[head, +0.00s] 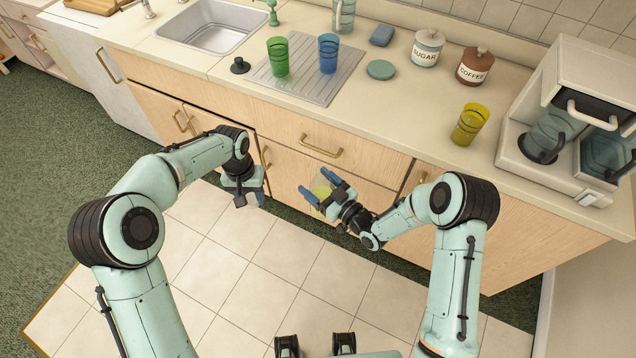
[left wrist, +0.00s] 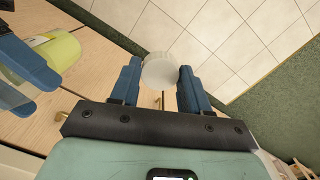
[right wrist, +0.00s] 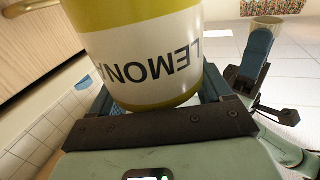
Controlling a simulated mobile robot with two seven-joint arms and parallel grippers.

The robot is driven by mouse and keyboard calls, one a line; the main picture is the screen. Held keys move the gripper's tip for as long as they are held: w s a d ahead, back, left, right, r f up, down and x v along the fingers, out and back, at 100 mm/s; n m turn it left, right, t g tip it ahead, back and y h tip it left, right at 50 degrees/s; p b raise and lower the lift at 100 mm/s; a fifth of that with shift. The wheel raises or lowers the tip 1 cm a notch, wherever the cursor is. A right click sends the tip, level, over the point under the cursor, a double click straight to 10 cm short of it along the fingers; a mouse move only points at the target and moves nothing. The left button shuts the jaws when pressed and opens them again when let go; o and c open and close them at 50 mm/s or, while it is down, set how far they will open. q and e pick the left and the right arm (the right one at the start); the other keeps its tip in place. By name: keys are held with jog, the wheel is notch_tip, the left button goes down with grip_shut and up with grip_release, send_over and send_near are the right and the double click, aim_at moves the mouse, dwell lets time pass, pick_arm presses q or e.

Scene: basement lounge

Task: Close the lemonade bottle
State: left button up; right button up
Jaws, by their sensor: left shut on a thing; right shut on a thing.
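My right gripper (head: 328,193) is shut on the yellow lemonade bottle (head: 320,188), in front of the lower cabinets. The bottle's white label, with "LEMON" readable upside down, fills much of the right wrist view (right wrist: 145,55). Its mouth is hidden there. My left gripper (head: 246,196) is to the left, apart from the bottle. In the left wrist view its blue fingers (left wrist: 158,85) are shut on a pale round cap (left wrist: 161,70). The bottle (left wrist: 62,48) shows at that view's left edge, apart from the cap.
The counter (head: 390,100) above holds a drying rack (head: 310,88) with a green cup (head: 278,57) and blue cup (head: 328,53), a yellow cup (head: 470,124), sugar (head: 427,48) and coffee (head: 474,66) jars, and a coffee machine (head: 510,150). The tiled floor (head: 250,270) is clear.

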aim_at(322, 171)
jog(key=shift+r, duration=0.1)
pick_arm(q)
jog(key=d+r+m, duration=0.2)
jog(key=d+r, duration=0.3)
jog(key=d, duration=0.1)
jog(key=w+d+r+m, duration=0.1)
jog(key=d+r+m, duration=0.1)
jog(key=d+r, duration=0.3)
jog(key=w+d+r+m, duration=0.1)
jog(key=d+r+m, duration=0.1)
jog(key=d+r, duration=0.3)
jog(key=shift+d+r+t, duration=0.15)
jog(key=shift+d+r, duration=0.05)
jog(key=shift+d, duration=0.55)
jog(key=shift+d+r+t, duration=0.15)
jog(key=shift+d, duration=0.6)
jog(key=shift+f, duration=2)
jog(key=shift+f, duration=0.85)
jog(key=shift+f, duration=0.55)
